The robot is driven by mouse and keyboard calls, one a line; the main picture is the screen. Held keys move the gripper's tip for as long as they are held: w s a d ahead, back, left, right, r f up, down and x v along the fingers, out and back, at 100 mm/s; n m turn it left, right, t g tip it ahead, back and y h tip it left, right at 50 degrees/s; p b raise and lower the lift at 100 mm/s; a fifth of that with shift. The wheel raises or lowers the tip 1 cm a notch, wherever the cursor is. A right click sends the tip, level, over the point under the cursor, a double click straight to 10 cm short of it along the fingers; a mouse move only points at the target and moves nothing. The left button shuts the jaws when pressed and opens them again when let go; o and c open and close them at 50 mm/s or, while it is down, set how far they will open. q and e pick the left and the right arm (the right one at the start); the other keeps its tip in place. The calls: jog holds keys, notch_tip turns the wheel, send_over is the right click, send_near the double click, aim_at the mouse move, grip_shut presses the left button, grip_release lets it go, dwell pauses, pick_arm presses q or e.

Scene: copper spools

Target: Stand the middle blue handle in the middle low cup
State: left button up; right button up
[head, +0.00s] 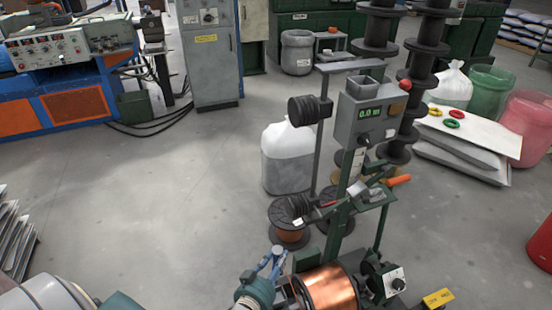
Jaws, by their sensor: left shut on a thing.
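My left gripper (270,264) is at the bottom centre, just left of the large copper spool. It is shut on a small blue thing that looks like a blue handle, mostly hidden by the fingers. I cannot tell which blue handle it is. The low cups cannot be made out in this view. My right gripper is not in view.
A smaller spool (288,222) stands on the floor behind the gripper, near a white container (287,158). Open floor (160,215) lies to the left.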

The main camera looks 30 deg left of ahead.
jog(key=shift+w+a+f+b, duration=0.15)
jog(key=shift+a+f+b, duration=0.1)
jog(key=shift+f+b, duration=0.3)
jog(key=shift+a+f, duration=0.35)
pick_arm(q)
notch_tip(320, 180, down, 12)
jog(key=s+d+b, duration=0.1)
jog(key=b, duration=0.6)
jog(key=shift+s+b, duration=0.25)
jog(key=shift+b, duration=0.1)
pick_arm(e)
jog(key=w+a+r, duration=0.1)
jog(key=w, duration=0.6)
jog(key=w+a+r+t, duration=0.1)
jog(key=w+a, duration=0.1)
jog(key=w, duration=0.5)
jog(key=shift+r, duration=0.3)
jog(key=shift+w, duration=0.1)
